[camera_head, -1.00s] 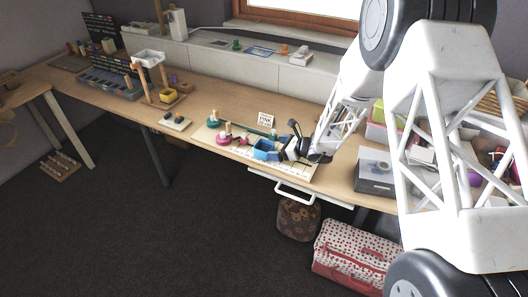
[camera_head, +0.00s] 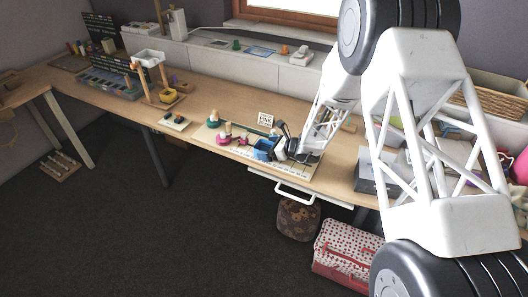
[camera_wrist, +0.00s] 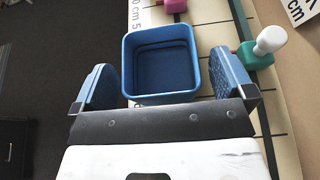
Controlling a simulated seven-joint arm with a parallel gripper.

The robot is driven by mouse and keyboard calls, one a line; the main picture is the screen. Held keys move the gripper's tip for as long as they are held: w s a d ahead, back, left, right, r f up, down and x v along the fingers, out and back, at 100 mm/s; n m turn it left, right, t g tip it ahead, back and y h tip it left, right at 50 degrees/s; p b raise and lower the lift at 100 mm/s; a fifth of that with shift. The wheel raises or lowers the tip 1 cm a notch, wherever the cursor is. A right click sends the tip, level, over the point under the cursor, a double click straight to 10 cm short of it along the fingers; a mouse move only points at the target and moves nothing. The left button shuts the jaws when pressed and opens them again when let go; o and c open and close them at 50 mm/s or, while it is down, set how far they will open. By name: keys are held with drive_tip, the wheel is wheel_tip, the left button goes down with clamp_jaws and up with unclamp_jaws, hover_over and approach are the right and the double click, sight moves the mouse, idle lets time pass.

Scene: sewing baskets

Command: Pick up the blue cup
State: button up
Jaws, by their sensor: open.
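The blue cup (camera_wrist: 160,68) is a square, open-topped blue container with rounded corners, upright and empty, on the cream grid mat (camera_wrist: 205,12). In the wrist view it lies between the two blue finger pads of my gripper (camera_wrist: 165,88), with a gap to the left pad and a smaller one to the right pad. My gripper is open. In the head view the cup (camera_head: 263,149) is at the front of the mat, with my gripper (camera_head: 278,145) at its right side, partly covering it.
A green block with a white-knobbed peg (camera_wrist: 262,47) stands close to the cup's right. A pink piece (camera_wrist: 174,5) is beyond it. In the head view, pink pegged pieces (camera_head: 224,138) stand to the left. A grey box (camera_head: 372,172) is to the right. The table's front edge is near.

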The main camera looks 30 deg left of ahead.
sight(265, 142)
drive_tip(key=shift+x, duration=1.1)
drive_tip(key=shift+c, duration=0.2)
drive_tip(key=c, duration=0.9)
drive_tip(key=shift+r, duration=0.15)
drive_tip(key=shift+r, duration=1.05)
drive_tip(key=shift+s+d+r, duration=0.3)
drive_tip(key=shift+s+r, duration=0.05)
drive_tip(key=shift+r, duration=0.3)
drive_tip(key=s+d, duration=0.3)
drive_tip(key=s, duration=0.1)
drive_tip(key=s+d+r, duration=0.1)
drive_tip(key=s+d, duration=0.5)
drive_tip(key=s, duration=0.1)
drive_tip(key=shift+s+d+r, duration=0.2)
drive_tip(key=shift+s+d, duration=0.05)
drive_tip(key=shift+s, duration=0.1)
